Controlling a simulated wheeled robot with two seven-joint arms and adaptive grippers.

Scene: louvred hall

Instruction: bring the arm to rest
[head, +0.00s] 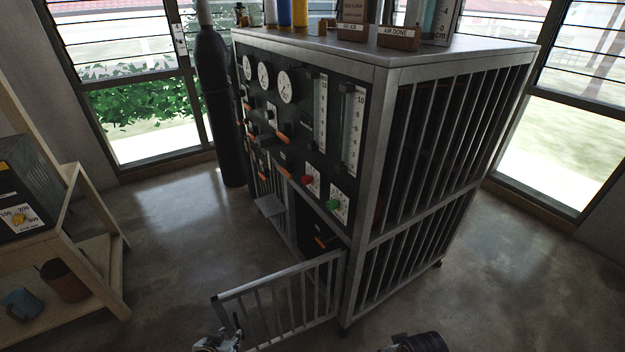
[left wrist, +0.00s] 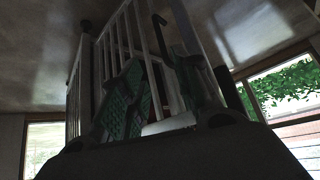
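My left gripper (head: 218,342) shows only in part at the bottom edge of the head view, by the low end of an open barred door (head: 285,298). In the left wrist view its two green-padded fingers (left wrist: 155,92) stand apart with bars visible between them, and I see nothing held. Whether the gripper touches the door cannot be told. The door hangs from a grey barred cabinet (head: 385,205) and stands swung out toward me.
The cabinet front carries gauges, a red knob (head: 307,180) and a green knob (head: 333,204). A dark gas cylinder (head: 216,110) stands at its far left. Floor (head: 160,245) between shelf and cabinet is clear.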

